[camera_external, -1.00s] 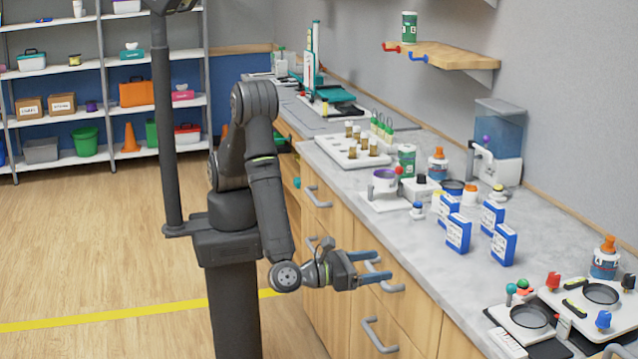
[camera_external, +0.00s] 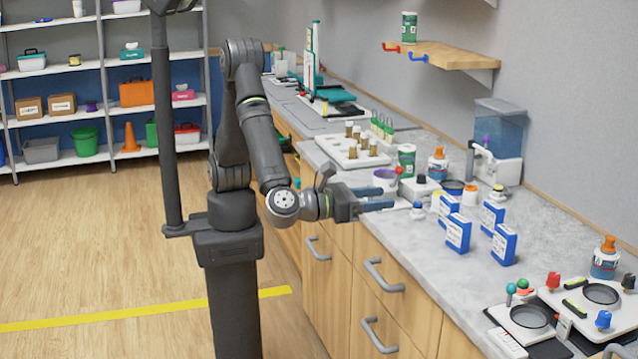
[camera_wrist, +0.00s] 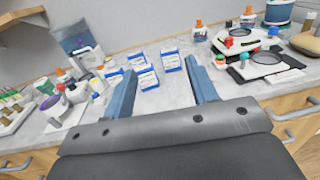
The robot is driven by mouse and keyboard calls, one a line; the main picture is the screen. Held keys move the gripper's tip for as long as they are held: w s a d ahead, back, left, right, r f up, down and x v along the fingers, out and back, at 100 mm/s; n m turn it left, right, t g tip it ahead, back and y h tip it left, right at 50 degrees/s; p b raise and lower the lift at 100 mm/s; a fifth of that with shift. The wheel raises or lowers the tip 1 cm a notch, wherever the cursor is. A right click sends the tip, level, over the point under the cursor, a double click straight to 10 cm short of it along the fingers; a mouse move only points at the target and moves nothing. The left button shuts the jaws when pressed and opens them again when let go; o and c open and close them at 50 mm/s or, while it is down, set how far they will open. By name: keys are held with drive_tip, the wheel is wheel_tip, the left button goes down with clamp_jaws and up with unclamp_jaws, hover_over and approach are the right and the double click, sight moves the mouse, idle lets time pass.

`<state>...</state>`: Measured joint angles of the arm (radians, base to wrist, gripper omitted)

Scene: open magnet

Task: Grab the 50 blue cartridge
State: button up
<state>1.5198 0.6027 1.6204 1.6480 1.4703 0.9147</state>
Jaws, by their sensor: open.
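Several blue-and-white cartridges stand upright in a group on the grey counter. In the external view there is a front left one (camera_external: 457,233), a front right one (camera_external: 503,244), a back right one (camera_external: 491,217) and a back left one (camera_external: 447,208). Their numbers are too small to read, so I cannot tell which is the 50. The group also shows in the wrist view, with one cartridge (camera_wrist: 147,77) between my fingers in the picture and another (camera_wrist: 171,61) to its right. My gripper (camera_external: 384,198) is open and empty, left of the cartridges and apart from them. Its blue fingers (camera_wrist: 165,95) point toward the group.
On the counter (camera_external: 420,262), a stirrer with a purple-topped dish and small bottles stand left of the cartridges. A vial tray (camera_external: 345,152) is farther back. Balances (camera_external: 527,318) with coloured knobs stand at the front right. A wooden shelf (camera_external: 445,55) hangs above.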

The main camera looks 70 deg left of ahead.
wheel_tip(320, 180, up, 5)
drive_tip(key=w+a+f+n+g+y, duration=0.35)
drive_tip(key=w+a+n+g, duration=0.35)
drive_tip(key=n, duration=0.8)
drive_tip(key=w+a+f+n+g+y, duration=0.2)
drive_tip(key=w+a+f+n+g, duration=0.25)
drive_tip(key=w+n, duration=0.7)
drive_tip(key=w+a+r+n+g+h, duration=0.25)
drive_tip(key=w+r+n+h, duration=0.2)
drive_tip(key=n, duration=1.05)
drive_tip(key=w+a+r+n+g+h, duration=0.1)
drive_tip(key=w+r+n+g+h, duration=0.3)
drive_tip(key=n, duration=1)
approach(460, 230)
drive_tip(key=shift+n, duration=0.25)
drive_tip(key=f, duration=0.1)
drive_tip(key=w+a+f, duration=0.1)
drive_tip(key=f, duration=0.3)
drive_tip(key=shift+w+a+f, duration=0.1)
drive_tip(key=shift+w+a, duration=0.05)
drive_tip(key=shift+a, duration=0.15)
drive_tip(key=shift+t, duration=0.3)
drive_tip(key=shift+d+x, duration=0.25)
drive_tip(key=shift+x, duration=1.3)
drive_tip(key=shift+d+x, duration=0.25)
drive_tip(key=shift+x, duration=1.25)
drive_tip(key=shift+r, duration=0.25)
drive_tip(key=c, duration=1.1)
